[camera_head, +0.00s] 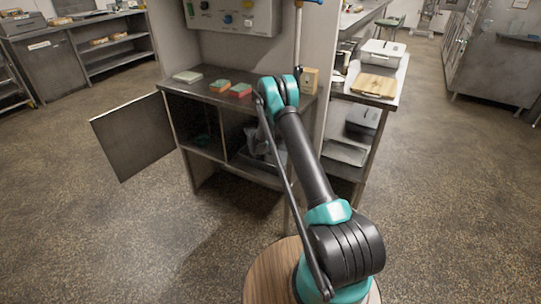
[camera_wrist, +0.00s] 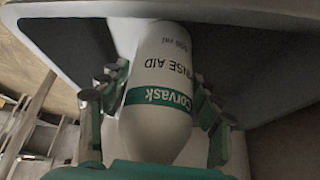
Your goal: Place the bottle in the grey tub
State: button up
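A white bottle (camera_wrist: 158,58) with a green band and the upside-down label "Corvask RINSE AID" fills the middle of the wrist view. The fingers of my gripper (camera_wrist: 160,90) are on both sides of it and look shut on it. A dark grey surface with a pale rounded rim (camera_wrist: 45,38) lies behind the bottle; it looks like the grey tub, but I cannot tell whether the bottle is inside it. In the head view, my arm reaches down to the cabinet's right compartment, where grey shapes (camera_head: 258,148) show; gripper and bottle cannot be made out there.
The cabinet (camera_head: 203,152) has two open compartments, and its left door (camera_head: 132,135) stands swung out. Sponges (camera_head: 240,89) and a wooden block (camera_head: 309,80) sit on its top. A side table (camera_head: 403,72) at right bears a cutting board (camera_head: 374,85). The floor in front is clear.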

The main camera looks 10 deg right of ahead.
jog(key=shift+o, duration=0.7)
